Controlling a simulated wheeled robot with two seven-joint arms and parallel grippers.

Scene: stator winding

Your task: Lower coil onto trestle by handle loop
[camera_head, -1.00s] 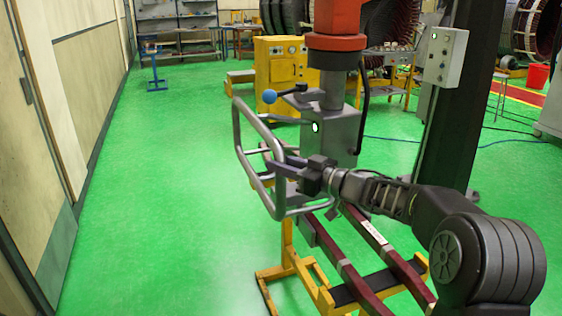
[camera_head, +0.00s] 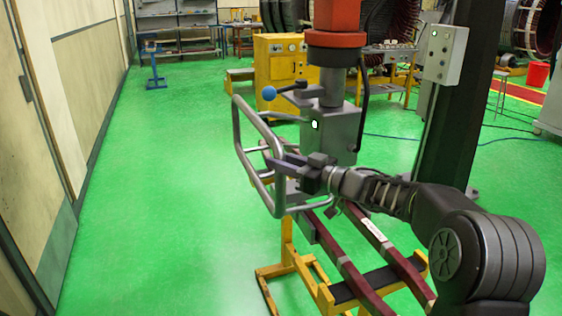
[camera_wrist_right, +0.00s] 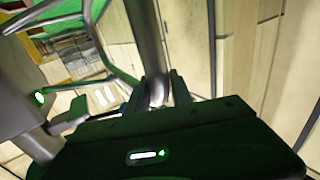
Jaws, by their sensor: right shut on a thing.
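The coil (camera_head: 330,242) is a pair of long dark red bars with grey bands, hanging under the grey lifting head (camera_head: 336,130). It slopes across the picture above the yellow trestle (camera_head: 283,268) with its black pads (camera_head: 342,293). I cannot tell whether the bars touch the pads. The handle loop (camera_head: 239,130) is a bent grey tube on the left of the lifting head. My right gripper (camera_head: 290,165) is shut on the tube of this loop. In the right wrist view the tube (camera_wrist_right: 156,85) runs between its fingers (camera_wrist_right: 166,92). My left gripper is not in view.
A dark column (camera_head: 440,120) with a grey control box (camera_head: 443,54) stands close on the right. A yellow cabinet (camera_head: 279,62) is behind. The green floor on the left is clear.

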